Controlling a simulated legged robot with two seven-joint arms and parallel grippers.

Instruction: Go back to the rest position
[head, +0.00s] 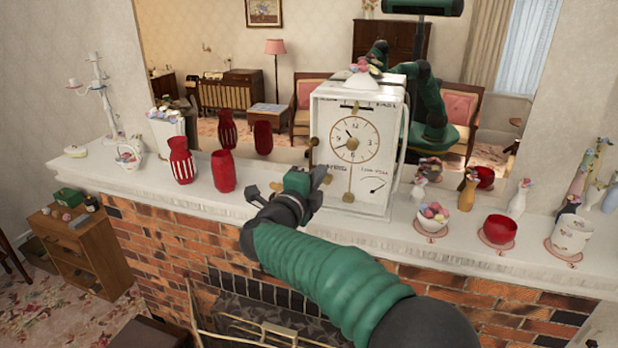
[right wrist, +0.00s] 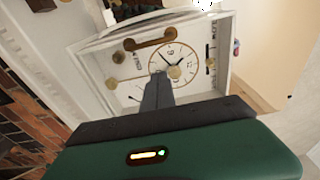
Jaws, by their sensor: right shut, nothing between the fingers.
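My right gripper (head: 318,174) is shut and empty, at the lower left of the white clock (head: 352,142) on the mantel. The arm's green sleeve reaches in from the bottom right. In the right wrist view the shut fingers (right wrist: 158,80) overlap the clock face (right wrist: 180,62), which appears tilted there. I cannot tell whether the fingertips touch the clock's front. My left gripper is not in view. The mirror behind the mantel shows a reflection of my green arm and body.
The white mantel shelf (head: 330,238) is crowded. Red vases (head: 182,160) (head: 223,172) stand left of the clock. A bowl of coloured balls (head: 433,215), a red cup (head: 499,230) and a white cup (head: 571,235) stand right. Brick (head: 170,240) lies below; a wooden cabinet (head: 85,255) stands left.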

